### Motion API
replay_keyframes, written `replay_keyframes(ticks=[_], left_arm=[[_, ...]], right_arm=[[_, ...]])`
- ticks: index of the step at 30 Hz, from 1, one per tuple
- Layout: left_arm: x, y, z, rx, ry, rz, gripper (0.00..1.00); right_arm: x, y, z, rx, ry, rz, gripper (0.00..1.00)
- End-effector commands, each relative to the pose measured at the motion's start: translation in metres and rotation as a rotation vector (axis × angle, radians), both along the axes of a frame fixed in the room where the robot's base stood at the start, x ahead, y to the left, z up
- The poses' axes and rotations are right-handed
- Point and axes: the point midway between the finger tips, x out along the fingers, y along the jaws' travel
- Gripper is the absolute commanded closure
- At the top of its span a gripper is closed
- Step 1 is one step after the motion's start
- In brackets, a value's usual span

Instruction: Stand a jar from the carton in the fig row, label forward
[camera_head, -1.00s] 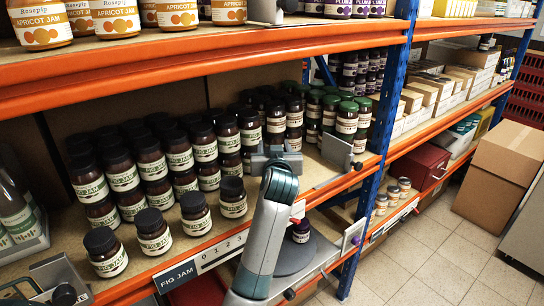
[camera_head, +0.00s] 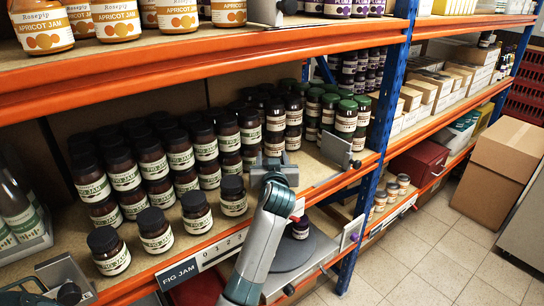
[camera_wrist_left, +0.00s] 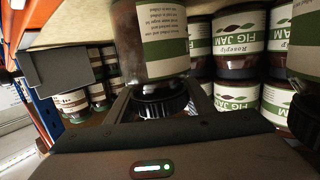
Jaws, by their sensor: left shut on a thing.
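My left gripper (camera_head: 273,165) is at the front edge of the middle shelf, right of the front fig jars. In the left wrist view its fingers (camera_wrist_left: 160,105) are shut at the dark lid of a jar (camera_wrist_left: 162,50). Small print on a white and green label faces that camera. The wrist picture looks inverted, with lids lowest. In the head view I cannot pick out the held jar. Fig jam jars (camera_head: 155,232) with black lids and cream-green labels stand in rows, several along the front. The fig jam strip (camera_head: 180,272) is on the shelf edge.
A grey divider (camera_head: 340,150) stands right of the gripper. Green-lidded jars (camera_head: 346,117) are behind it. The orange shelf (camera_head: 225,46) is overhead and a blue post (camera_head: 385,95) is to the right. Below is a round grey stand (camera_head: 285,255) with a jar (camera_head: 300,229). A cardboard box (camera_head: 500,160) is on the floor.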

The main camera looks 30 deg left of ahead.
Motion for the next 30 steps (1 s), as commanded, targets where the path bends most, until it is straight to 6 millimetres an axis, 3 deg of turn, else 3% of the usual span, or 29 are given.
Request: replay_keyframes(ticks=[10,11,13,25,30], left_arm=[[0.0,0.0,-0.001,0.002,-0.005,-0.001,1.0],[0.0,0.0,-0.002,0.001,-0.001,0.0,0.47],[0.0,0.0,-0.002,0.001,0.0,0.0,0.33],[0.0,0.0,0.002,0.001,0.0,0.0,0.33],[-0.01,-0.007,0.001,0.001,-0.002,-0.001,0.33]], right_arm=[[0.0,-0.003,-0.002,-0.002,0.001,0.001,0.69],[0.0,-0.003,-0.002,-0.003,0.0,0.001,0.69],[0.0,-0.003,-0.002,-0.003,0.0,0.001,0.69],[0.0,-0.004,0.001,-0.004,0.0,0.002,0.69],[0.0,-0.004,-0.005,-0.004,0.0,0.002,0.69]])
